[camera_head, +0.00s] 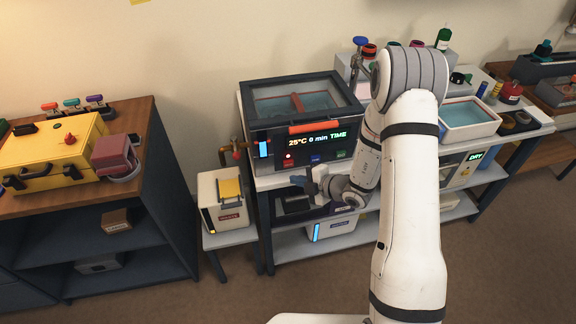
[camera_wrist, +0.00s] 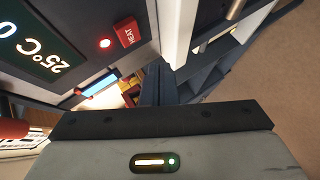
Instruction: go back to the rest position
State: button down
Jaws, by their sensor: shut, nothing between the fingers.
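My arm rises from the bottom of the head view, bends at the top and reaches down to the front of a bath machine. My gripper (camera_head: 299,181) is at the arm's far end, just in front of the machine's lower front edge. It is shut and empty. The bath machine (camera_head: 270,140) has a dark front panel reading 25°C 0 min TIME, with small buttons below. In the wrist view the panel (camera_wrist: 40,45), a lit red lamp and a red HEAT button (camera_wrist: 127,33) are close.
A white box (camera_head: 226,200) with a yellow part stands on a low stand left of the machine. A wooden-topped cabinet (camera_head: 130,140) with a yellow case (camera_head: 50,155) is at the far left. A white tray of blue liquid (camera_head: 468,118) is on the right. The floor in front is clear.

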jog(key=shift+s+d, duration=0.15)
jog(key=shift+s, duration=0.35)
jog(key=shift+s+d, duration=0.15)
jog(key=shift+s, duration=0.35)
jog(key=shift+r, duration=0.1)
jog(key=s+a+r+n+g, duration=0.1)
jog(key=s+r+n+g, duration=0.3)
jog(key=s+r+n, duration=0.6)
jog(key=s+r+n+g, duration=0.3)
jog(key=r+n, duration=0.4)
jog(key=n, duration=0.8)
jog(key=s+d+r+n+t+h, duration=0.1)
jog(key=s+d+r+n+h, duration=0.3)
jog(key=d+n, duration=0.3)
jog(key=s+d+r+n+t+h, duration=0.2)
jog(key=s+d+r+n+h, duration=0.2)
jog(key=n, duration=1)
jog(key=s+d+h, duration=0.2)
jog(key=d, duration=0.2)
jog(key=shift+s+r+n+h, duration=0.3)
jog(key=shift+h, duration=0.1)
